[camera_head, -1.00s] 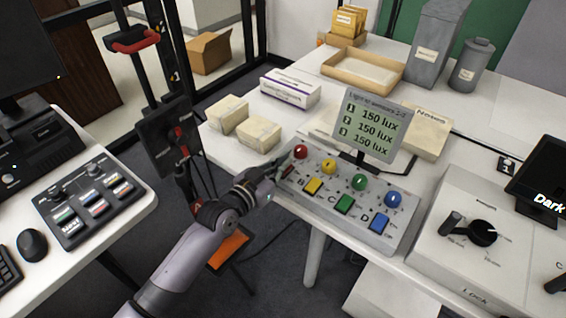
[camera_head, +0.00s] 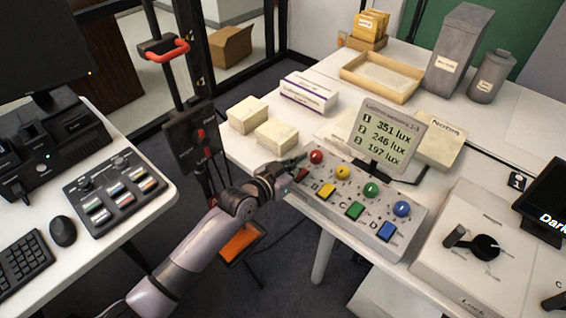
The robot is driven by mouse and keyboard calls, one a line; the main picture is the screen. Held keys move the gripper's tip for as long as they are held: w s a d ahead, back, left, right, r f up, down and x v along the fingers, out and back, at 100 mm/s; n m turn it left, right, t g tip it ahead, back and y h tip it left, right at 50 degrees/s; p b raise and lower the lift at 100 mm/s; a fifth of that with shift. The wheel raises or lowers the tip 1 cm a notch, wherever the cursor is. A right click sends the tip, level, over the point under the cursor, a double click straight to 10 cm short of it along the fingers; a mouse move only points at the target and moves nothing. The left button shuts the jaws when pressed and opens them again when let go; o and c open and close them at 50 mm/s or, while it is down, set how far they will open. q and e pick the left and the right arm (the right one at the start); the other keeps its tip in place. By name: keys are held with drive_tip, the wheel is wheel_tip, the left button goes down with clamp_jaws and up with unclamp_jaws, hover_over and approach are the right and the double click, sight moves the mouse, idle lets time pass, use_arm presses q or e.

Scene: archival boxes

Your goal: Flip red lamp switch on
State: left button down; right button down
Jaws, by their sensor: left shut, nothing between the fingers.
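A grey control box (camera_head: 330,222) on the white table carries a row of round knobs or lamps in red (camera_head: 316,157), yellow (camera_head: 342,172), green (camera_head: 371,189) and blue (camera_head: 402,209). The red switch (camera_head: 302,174) at the left end is partly hidden by my left gripper (camera_head: 294,163). That gripper is shut and empty, its fingertips at the box's left end, close to the red round part and red switch. I cannot tell whether it touches. My right gripper is out of view.
A lux display (camera_head: 388,139) behind the box reads 351, 246 and 197. Two cream boxes (camera_head: 247,115) and a white box (camera_head: 308,95) stand behind left. A dial unit (camera_head: 470,250) is at right. A black-and-red stand (camera_head: 193,140) is close left of my arm.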

use_arm(q)
wheel_tip(320, 180, up, 3)
drive_tip(key=shift+d+f+p, duration=0.1)
drive_tip(key=shift+f+p, duration=0.1)
drive_tip(key=shift+p, duration=0.45)
drive_tip(key=r+b+v, duration=0.1)
drive_tip(key=v, duration=0.8)
drive_tip(key=shift+s, duration=0.2)
